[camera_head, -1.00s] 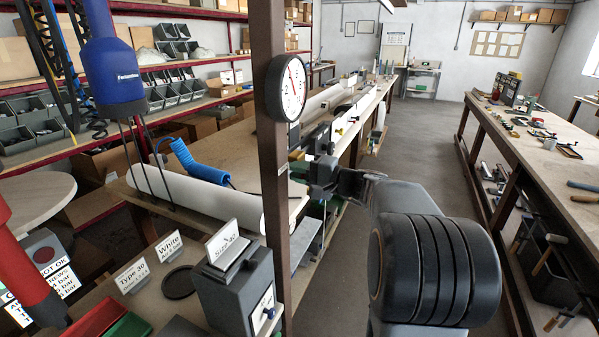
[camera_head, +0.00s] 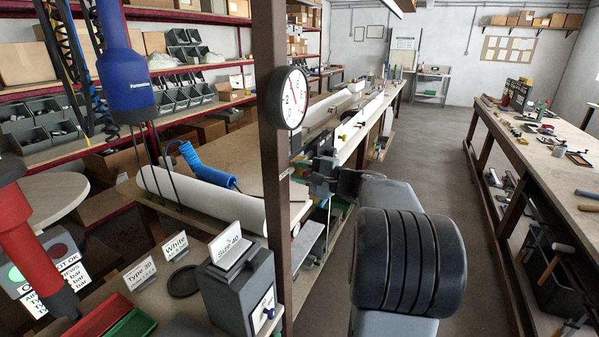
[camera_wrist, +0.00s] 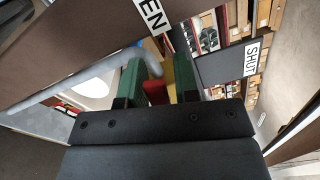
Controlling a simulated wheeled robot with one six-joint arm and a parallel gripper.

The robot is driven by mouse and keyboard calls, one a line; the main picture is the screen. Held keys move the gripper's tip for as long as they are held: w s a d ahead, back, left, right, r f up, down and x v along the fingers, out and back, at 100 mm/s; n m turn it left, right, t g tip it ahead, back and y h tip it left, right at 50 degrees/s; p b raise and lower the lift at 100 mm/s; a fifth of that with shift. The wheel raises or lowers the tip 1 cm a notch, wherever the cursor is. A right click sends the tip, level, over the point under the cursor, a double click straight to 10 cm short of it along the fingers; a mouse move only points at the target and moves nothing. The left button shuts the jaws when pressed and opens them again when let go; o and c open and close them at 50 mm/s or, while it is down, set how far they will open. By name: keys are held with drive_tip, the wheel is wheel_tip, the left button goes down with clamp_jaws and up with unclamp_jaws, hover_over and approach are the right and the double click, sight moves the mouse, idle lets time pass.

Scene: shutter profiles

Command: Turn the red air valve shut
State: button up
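The red valve handle (camera_wrist: 155,91) shows in the wrist view between the two green fingers of my gripper (camera_wrist: 159,84). My gripper looks open: the fingers stand apart, with a yellow strip (camera_wrist: 170,76) showing between the red part and the right finger. Whether the left finger touches the red part I cannot tell. A label ending in "EN" (camera_wrist: 150,14) is above the fingers, and a "SHUT" label (camera_wrist: 252,57) is to their right. In the head view my gripper (camera_head: 325,176) is beside the brown post, small and partly hidden; the valve cannot be made out there.
The brown post (camera_head: 275,180) carries a round gauge (camera_head: 288,97) and stands close left of my gripper. A grey pipe (camera_wrist: 75,87) passes left of the fingers in the wrist view. A grey box (camera_head: 240,290) stands at the post's foot. The aisle (camera_head: 430,150) is clear.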

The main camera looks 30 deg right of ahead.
drive_tip(key=shift+o, duration=1.1)
drive_tip(key=b+v, duration=0.3)
drive_tip(key=v, duration=1.1)
drive_tip(key=shift+a, duration=0.1)
